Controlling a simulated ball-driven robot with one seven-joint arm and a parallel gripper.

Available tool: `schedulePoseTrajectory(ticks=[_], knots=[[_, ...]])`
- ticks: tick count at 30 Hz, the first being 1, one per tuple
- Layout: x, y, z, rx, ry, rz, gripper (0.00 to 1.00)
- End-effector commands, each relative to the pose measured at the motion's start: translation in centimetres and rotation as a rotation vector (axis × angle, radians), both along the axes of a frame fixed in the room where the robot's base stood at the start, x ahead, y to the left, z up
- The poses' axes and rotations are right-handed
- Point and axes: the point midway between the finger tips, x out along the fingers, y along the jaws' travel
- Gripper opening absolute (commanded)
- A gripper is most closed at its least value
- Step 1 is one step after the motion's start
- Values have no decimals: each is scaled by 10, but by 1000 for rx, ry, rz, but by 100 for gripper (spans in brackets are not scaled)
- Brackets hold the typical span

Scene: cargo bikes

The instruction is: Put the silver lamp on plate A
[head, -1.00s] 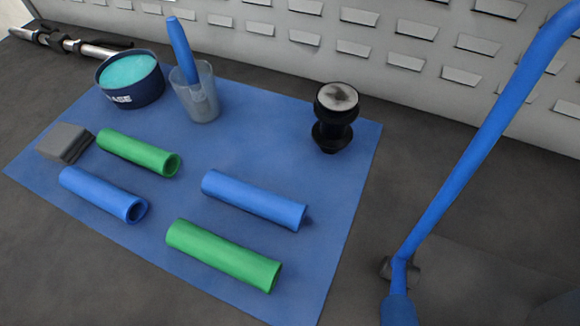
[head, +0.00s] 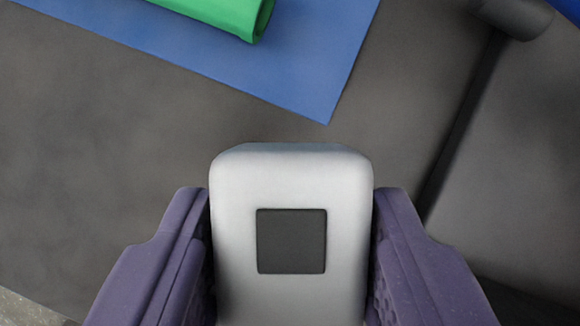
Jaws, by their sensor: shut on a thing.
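The silver lamp (head: 291,185) is a rounded, light grey block with a dark square on the face turned to me. It is in the lower middle of the head view. My gripper (head: 292,255) is shut on it, with one purple finger against its left side and the other against its right side. The lower end of the lamp is cut off by the picture edge. I cannot tell how high it is above the dark grey surface. No plate marked A shows in this view.
A blue mat (head: 310,70) lies on the dark grey surface (head: 130,160), its corner just beyond the lamp. A green tube (head: 225,10) lies on the mat at the top. A dark cylindrical part (head: 515,15) is at the top right. The surface on the left is bare.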

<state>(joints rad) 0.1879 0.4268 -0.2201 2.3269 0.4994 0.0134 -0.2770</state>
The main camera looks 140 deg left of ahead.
Motion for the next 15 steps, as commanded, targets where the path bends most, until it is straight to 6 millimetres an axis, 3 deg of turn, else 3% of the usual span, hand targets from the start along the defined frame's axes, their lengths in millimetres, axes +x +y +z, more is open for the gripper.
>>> schedulePoseTrajectory(ticks=[1, 8, 15], knots=[[-1, -1, -13, 0, 1, -2, 15], [0, 0, -29, 0, 0, 0, 15], [0, 0, -67, 1, 1, -1, 15]])
